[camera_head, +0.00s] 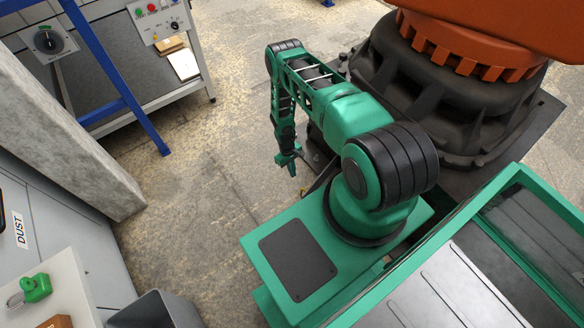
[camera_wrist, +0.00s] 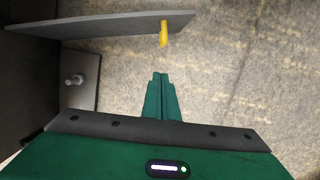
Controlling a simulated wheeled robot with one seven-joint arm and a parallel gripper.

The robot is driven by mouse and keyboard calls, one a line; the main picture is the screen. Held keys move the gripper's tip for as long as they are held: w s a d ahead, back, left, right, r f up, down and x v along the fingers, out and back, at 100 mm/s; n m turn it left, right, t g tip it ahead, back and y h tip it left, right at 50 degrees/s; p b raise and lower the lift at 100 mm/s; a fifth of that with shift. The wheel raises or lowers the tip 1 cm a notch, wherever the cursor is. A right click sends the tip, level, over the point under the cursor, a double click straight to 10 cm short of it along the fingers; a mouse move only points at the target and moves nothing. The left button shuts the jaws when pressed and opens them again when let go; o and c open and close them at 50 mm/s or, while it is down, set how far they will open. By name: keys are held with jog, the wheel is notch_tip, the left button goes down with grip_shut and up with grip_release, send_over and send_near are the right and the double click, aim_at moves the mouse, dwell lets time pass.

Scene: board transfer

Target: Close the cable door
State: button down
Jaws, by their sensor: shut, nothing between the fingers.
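In the wrist view, the cable door (camera_wrist: 105,26) is a grey panel, seen nearly edge-on, reaching from the dark housing at the left across the upper part of the picture. It stands open over the floor. A yellow handle (camera_wrist: 163,34) is near its free right end. My gripper (camera_wrist: 161,76) is green, shut and empty, with its fingertips a little below the handle in the picture and apart from it. In the head view my gripper (camera_head: 288,167) hangs low beside the dark pedestal. I cannot make out the door clearly there.
The dark pedestal (camera_head: 450,105) of an orange machine stands close to the right of my arm. A plate with a bolt (camera_wrist: 75,79) lies at the left in the wrist view. Concrete floor (camera_head: 195,175) is free to the left. A workbench (camera_head: 120,60) with a blue frame is farther off.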

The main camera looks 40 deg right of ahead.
jog(key=s+f, duration=0.4)
jog(key=shift+s+d, duration=0.25)
jog(key=shift+s, duration=0.1)
